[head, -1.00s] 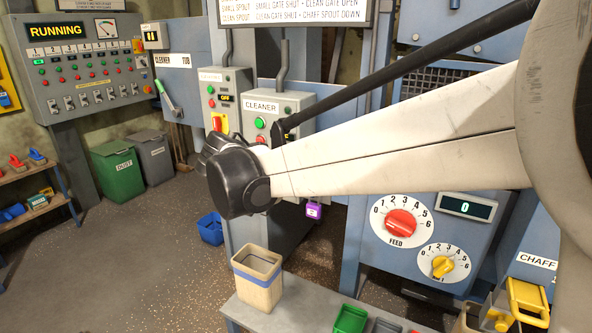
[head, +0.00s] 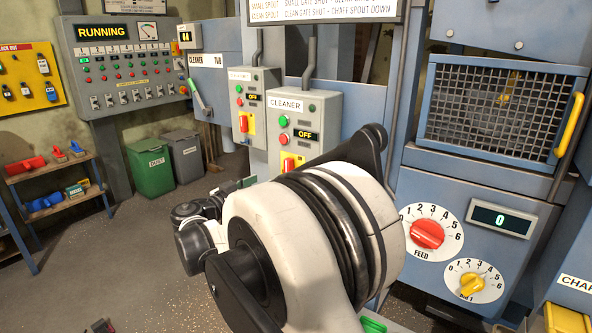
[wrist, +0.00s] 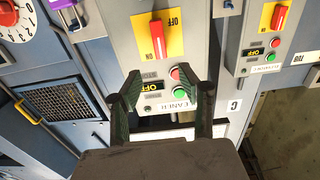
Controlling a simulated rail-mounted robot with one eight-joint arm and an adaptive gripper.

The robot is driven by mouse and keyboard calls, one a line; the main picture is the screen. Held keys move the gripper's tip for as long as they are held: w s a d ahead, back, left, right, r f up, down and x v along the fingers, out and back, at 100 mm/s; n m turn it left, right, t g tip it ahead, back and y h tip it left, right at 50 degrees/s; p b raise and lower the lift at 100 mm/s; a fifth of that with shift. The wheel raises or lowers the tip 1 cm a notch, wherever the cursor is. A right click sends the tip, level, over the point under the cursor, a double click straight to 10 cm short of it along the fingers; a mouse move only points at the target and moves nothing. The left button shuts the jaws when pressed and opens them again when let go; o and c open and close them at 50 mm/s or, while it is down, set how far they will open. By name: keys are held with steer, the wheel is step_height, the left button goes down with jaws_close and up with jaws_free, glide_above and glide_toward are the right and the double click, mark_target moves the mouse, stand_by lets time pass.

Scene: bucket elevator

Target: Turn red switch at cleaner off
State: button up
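The grey CLEANER box (head: 318,104) stands centre in the head view, with green and red buttons and a display reading OFF. Its red switch (head: 288,164) sits on a yellow plate, partly hidden by my arm. In the wrist view, turned upside down, the red switch (wrist: 156,40) shows as a lengthwise lever on its yellow plate with ON and OFF marks. My gripper (wrist: 168,86) is open and empty, its fingers in front of the box's buttons and display, short of the switch in the picture. In the head view, my arm mostly hides the gripper.
A similar box (head: 262,80) with its own red switch (wrist: 279,18) stands beside the CLEANER box. A feed panel with a red dial (head: 427,234) and yellow dial (head: 471,285) is to the right. A purple tag (wrist: 62,3) hangs near the box. Bins (head: 151,164) stand behind left.

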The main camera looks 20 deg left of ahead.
mark_target(286, 168)
steer(key=x, duration=1.3)
steer(key=shift+w+d, duration=0.15)
steer(key=shift+c, duration=0.5)
steer(key=shift+b, duration=0.3)
jaws_close()
